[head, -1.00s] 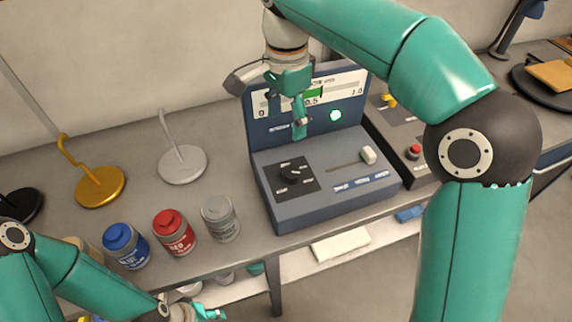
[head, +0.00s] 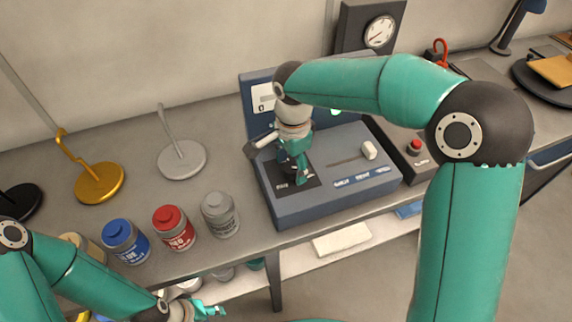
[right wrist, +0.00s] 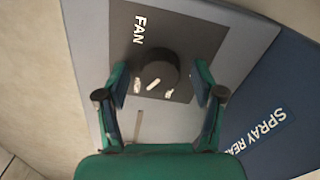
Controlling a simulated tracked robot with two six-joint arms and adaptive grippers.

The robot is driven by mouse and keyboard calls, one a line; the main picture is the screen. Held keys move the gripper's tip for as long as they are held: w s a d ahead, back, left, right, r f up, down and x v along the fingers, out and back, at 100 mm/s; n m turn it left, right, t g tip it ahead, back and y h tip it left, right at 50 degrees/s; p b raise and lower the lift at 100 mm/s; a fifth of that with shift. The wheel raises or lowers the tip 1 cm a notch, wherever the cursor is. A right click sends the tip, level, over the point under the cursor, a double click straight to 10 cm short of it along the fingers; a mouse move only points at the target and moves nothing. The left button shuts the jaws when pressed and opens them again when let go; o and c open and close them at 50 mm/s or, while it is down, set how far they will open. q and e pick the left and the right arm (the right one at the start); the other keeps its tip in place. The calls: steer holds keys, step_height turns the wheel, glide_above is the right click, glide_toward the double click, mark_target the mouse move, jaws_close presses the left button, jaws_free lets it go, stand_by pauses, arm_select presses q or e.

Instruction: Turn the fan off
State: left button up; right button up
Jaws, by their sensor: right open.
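The blue-grey control box (head: 345,192) stands on the bench. In the right wrist view, the round black fan knob (right wrist: 159,73) sits on a dark plate (right wrist: 195,45) marked FAN. A white pointer line shows on the knob, with small white marks beside it. My right gripper (right wrist: 158,88) is open, with one finger on each side of the knob and gaps between. In the head view, my right gripper (head: 292,174) is low over the plate and largely hides the knob. My left gripper (head: 208,311) is at the bottom edge, away from the box; its jaw opening is unclear.
A slider (head: 369,150) is on the box's right side. A red button (head: 415,147) is on the panel farther right. Blue (head: 125,242), red (head: 174,228) and grey (head: 220,214) cans stand left of the box. My right arm hides much of the box's upright display.

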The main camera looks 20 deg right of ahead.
steer(key=c, duration=1.1)
steer(key=shift+a, duration=0.25)
steer(key=shift+c, duration=0.3)
steer(key=shift+d, duration=0.1)
